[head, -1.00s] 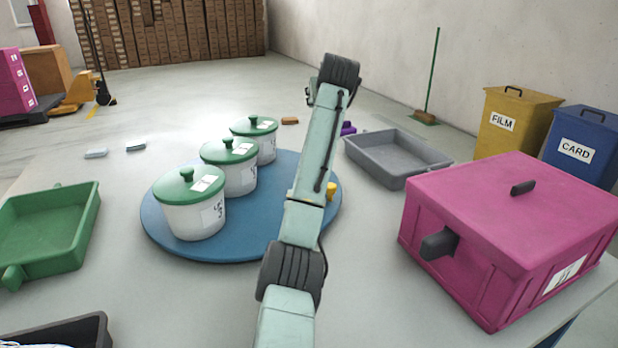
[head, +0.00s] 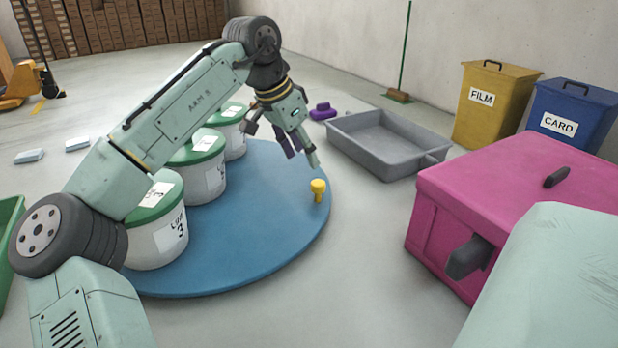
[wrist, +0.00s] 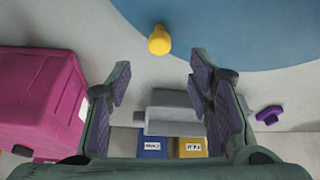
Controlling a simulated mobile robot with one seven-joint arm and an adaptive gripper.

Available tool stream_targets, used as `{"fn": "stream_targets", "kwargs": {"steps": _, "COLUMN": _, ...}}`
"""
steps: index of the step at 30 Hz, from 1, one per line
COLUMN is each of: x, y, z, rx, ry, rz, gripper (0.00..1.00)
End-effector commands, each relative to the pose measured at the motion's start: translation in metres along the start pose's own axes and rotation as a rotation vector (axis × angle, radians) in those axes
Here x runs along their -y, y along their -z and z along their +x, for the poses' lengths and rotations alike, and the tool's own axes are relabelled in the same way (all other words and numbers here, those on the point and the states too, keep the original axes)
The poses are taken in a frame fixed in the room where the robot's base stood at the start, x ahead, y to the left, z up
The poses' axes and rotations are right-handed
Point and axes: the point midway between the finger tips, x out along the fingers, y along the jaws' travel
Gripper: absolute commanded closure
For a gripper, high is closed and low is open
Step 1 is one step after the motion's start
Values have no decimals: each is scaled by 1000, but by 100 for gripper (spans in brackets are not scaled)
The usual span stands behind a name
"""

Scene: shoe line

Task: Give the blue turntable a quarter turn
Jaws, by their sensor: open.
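Three white pots with green lids stand on the left part of the disc, the nearest pot (head: 165,235) partly behind my arm. My gripper (head: 300,150) is open and empty, above the disc and a little up and left of the knob, apart from it. Its fingers (wrist: 165,100) are spread in the wrist view.
A magenta box (head: 520,195) with dark handles stands at the right. A grey tray (head: 385,150) lies behind the knob, with a purple object (head: 322,111) beside it. A green tray (head: 8,225) is at the left edge. Yellow (head: 490,105) and blue (head: 575,120) bins stand behind.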

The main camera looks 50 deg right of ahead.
Motion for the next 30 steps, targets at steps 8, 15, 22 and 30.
{"fn": "stream_targets", "kwargs": {"steps": 8, "x": 0, "y": 0, "z": 52, "rx": -1, "ry": 1, "rz": -1, "gripper": 53}}
{"fn": "stream_targets", "kwargs": {"steps": 15, "x": 0, "y": 1, "z": 88, "rx": -3, "ry": 2, "rz": -1, "gripper": 53}}
{"fn": "stream_targets", "kwargs": {"steps": 22, "x": 0, "y": 2, "z": 98, "rx": -5, "ry": 1, "rz": -1, "gripper": 53}}
{"fn": "stream_targets", "kwargs": {"steps": 30, "x": 0, "y": 2, "z": 98, "rx": -5, "ry": 1, "rz": -1, "gripper": 57}}
